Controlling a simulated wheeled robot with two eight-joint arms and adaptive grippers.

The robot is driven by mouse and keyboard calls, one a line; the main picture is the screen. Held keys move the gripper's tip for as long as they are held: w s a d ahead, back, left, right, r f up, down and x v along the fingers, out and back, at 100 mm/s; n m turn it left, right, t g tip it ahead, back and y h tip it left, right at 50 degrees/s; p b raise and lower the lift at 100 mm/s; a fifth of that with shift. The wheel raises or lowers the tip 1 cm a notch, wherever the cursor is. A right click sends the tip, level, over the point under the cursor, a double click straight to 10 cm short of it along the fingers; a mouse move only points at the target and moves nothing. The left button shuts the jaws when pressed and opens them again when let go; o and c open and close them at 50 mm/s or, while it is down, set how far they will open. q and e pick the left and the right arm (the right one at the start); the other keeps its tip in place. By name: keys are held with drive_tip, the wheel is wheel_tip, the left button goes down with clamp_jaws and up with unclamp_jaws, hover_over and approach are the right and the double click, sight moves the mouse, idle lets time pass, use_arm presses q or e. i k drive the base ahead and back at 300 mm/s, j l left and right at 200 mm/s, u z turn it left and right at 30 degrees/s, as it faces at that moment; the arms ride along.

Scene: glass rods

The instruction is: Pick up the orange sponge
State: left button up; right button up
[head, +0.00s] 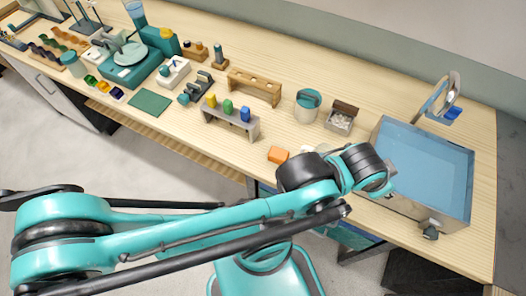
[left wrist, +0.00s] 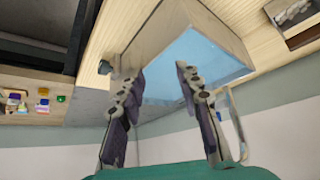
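The orange sponge (head: 277,155) lies on the wooden table near its front edge, just left of my left arm's black wrist joint in the head view. I cannot make out the sponge in the left wrist view. My left gripper (left wrist: 158,72) is open and empty in the left wrist view, its two dark fingers apart with the blue-filled sink basin beyond them. In the head view its fingers are largely hidden by my wrist, which reaches toward the sink's left side, right of the sponge. My right gripper is not in view.
The metal sink (head: 428,170) with blue water and a tall faucet (head: 452,95) stands at the right. A beaker-like pot (head: 307,105), a small box (head: 342,117) and a rack with coloured pieces (head: 230,122) stand behind the sponge. Bare table lies left of the sponge.

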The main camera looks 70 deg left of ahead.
sight(278, 156)
drive_tip(key=j+u, duration=0.1)
drive_tip(key=u, duration=0.35)
drive_tip(key=j+u, duration=0.15)
drive_tip(key=u, duration=0.35)
drive_tip(key=j+u, duration=0.1)
drive_tip(key=u, duration=0.35)
drive_tip(key=j+u, duration=0.15)
drive_tip(key=u, duration=0.35)
